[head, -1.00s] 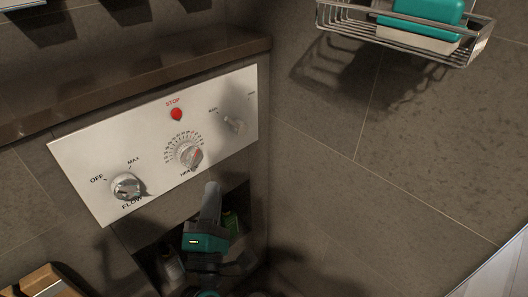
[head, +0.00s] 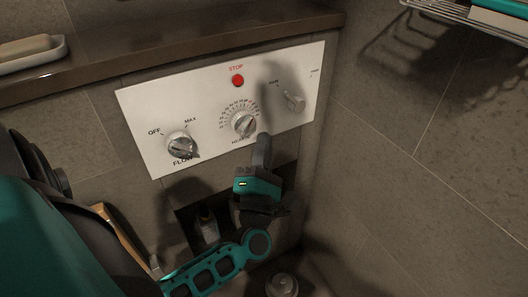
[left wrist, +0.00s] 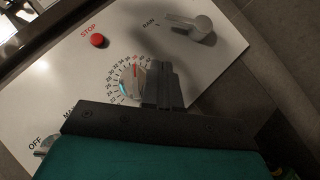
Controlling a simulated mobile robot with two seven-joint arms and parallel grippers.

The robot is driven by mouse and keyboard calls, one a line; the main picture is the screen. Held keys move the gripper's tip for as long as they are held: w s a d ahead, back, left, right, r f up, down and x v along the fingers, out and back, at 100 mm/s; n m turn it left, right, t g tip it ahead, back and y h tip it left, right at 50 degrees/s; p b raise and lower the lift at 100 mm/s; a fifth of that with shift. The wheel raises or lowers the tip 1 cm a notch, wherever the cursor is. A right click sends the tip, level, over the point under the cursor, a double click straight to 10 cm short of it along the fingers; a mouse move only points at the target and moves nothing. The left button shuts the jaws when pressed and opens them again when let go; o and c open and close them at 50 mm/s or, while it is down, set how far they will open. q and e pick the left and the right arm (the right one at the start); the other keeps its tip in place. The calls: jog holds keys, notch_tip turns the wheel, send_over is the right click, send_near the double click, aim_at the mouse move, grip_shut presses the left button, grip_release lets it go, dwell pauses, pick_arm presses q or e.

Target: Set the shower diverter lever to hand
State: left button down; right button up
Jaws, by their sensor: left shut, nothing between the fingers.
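The diverter lever (head: 294,101) is a small metal handle at the right end of the white control panel (head: 150,104). In the left wrist view the lever (left wrist: 190,26) points toward the RAIN label. The other label, at the panel's right, is too small to read. My left gripper (head: 263,142) is shut and empty, just below and right of the temperature dial (head: 244,124) in the head view and lower left of the lever. In the left wrist view its fingers (left wrist: 162,86) overlap the dial's right side, apart from the lever. My right gripper is not in view.
The panel also has a red STOP button (head: 238,80) and a FLOW knob (head: 181,146). A dark niche with a bottle (head: 208,226) is below it. A ledge (head: 180,45) runs above. A wire rack (head: 470,14) hangs at upper right.

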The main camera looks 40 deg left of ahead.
aim_at(292, 100)
pick_arm(q)
jog(key=w+r, duration=0.1)
jog(key=w, duration=0.1)
jog(key=w+r, duration=0.2)
jog(key=w+a+r, duration=0.1)
jog(key=w+r, duration=0.1)
jog(key=shift+w+p, duration=0.4)
